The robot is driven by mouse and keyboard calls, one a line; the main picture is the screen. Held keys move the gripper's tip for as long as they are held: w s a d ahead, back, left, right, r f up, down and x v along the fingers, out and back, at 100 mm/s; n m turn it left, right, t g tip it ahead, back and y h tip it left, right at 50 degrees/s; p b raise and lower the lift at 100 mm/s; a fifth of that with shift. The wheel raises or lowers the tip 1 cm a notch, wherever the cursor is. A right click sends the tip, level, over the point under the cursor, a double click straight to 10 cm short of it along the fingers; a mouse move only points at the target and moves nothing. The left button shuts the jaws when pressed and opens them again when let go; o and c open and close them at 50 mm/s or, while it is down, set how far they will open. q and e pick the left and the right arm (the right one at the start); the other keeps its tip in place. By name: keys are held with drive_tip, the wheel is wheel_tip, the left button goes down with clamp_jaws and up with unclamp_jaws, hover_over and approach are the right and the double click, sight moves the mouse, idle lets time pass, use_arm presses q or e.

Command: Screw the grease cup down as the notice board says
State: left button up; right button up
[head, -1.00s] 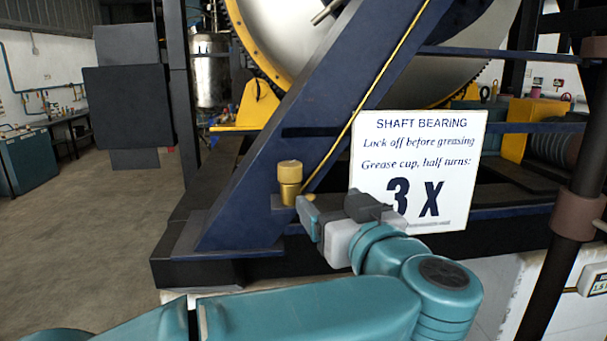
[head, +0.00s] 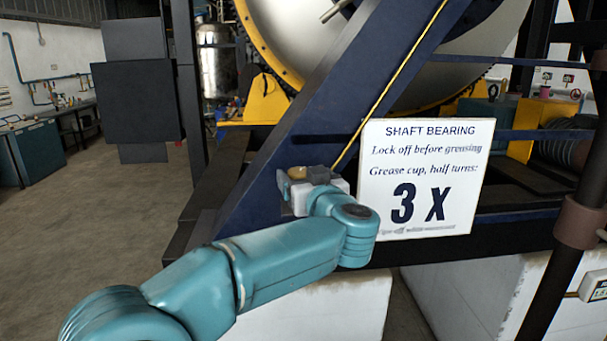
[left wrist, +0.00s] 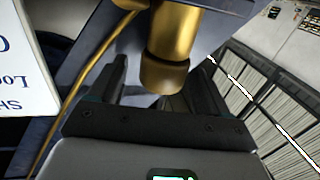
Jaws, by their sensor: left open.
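The brass grease cup (head: 297,172) stands on the dark blue frame, left of the notice board, mostly hidden behind my left gripper in the head view. In the left wrist view the cup (left wrist: 166,72) hangs into the picture from the top. My left gripper (head: 292,180) is open. Its two dark fingers (left wrist: 163,84) stand on either side of the cup, with gaps showing. The white notice board (head: 420,180) reads "SHAFT BEARING, Lock off before greasing, Grease cup, half turns: 3 x". A small bottom line is unreadable. My right gripper is not in view.
A sloping blue beam (head: 330,90) and a thin yellow pipe (head: 390,85) rise behind the cup. The big drum (head: 390,40) is above. A dark post (head: 560,270) stands at the right. Open floor (head: 100,220) lies to the left.

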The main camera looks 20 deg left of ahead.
use_arm(q)
drive_tip(key=shift+s+a, duration=0.15)
drive_tip(key=shift+a, duration=0.05)
drive_tip(key=shift+d, duration=0.2)
drive_tip(key=c, duration=1.1)
drive_tip(key=shift+o, duration=0.2)
drive_tip(key=shift+a, duration=0.1)
drive_tip(key=shift+r, duration=0.1)
